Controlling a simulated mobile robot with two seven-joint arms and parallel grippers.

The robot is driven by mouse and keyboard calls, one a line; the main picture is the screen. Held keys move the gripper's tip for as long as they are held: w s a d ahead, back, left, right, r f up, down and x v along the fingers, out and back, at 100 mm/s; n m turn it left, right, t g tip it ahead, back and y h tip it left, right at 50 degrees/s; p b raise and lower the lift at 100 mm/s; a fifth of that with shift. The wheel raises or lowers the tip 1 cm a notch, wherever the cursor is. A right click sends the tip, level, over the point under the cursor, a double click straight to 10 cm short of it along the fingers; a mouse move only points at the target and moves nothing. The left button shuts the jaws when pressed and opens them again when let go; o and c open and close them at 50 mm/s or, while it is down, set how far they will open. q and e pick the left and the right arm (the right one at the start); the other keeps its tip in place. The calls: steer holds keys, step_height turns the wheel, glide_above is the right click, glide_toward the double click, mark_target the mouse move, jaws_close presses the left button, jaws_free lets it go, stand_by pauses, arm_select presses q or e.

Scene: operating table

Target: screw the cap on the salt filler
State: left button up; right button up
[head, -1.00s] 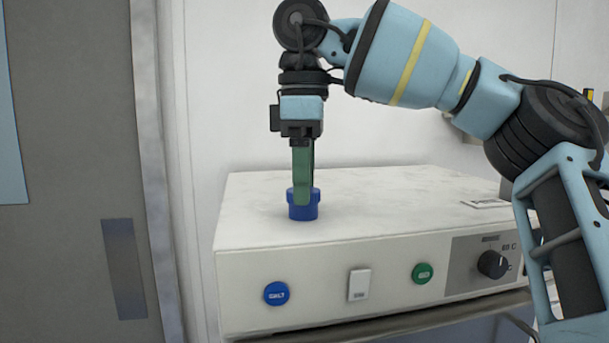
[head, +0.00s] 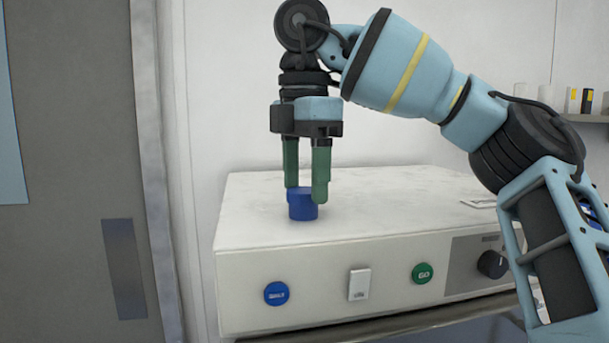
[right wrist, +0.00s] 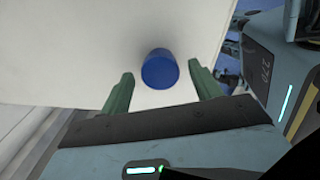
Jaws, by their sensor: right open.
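The blue round cap (head: 303,210) stands upright on top of the white machine, above the blue button. It appears to sit on the salt filler; I cannot tell a separate filler neck beneath it. My right gripper (head: 306,197) points straight down over it, open, with one green finger on each side of the cap. In the right wrist view the cap (right wrist: 160,70) shows between the two spread fingers, with gaps on both sides. My left gripper is not in view.
The white machine (head: 400,205) has a blue button (head: 276,293), a white switch (head: 359,284), a green GO button (head: 422,273) and a black knob (head: 492,264) on its front. A grey door (head: 70,230) stands at left. The machine's top around the cap is mostly clear.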

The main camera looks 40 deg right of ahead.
steer(key=n, duration=0.7)
steer(key=shift+w, duration=0.1)
steer(key=c, duration=0.9)
steer(key=shift+m, duration=1.8)
steer(key=shift+c, duration=0.4)
steer(key=m, duration=0.3)
steer(key=shift+m, duration=0.3)
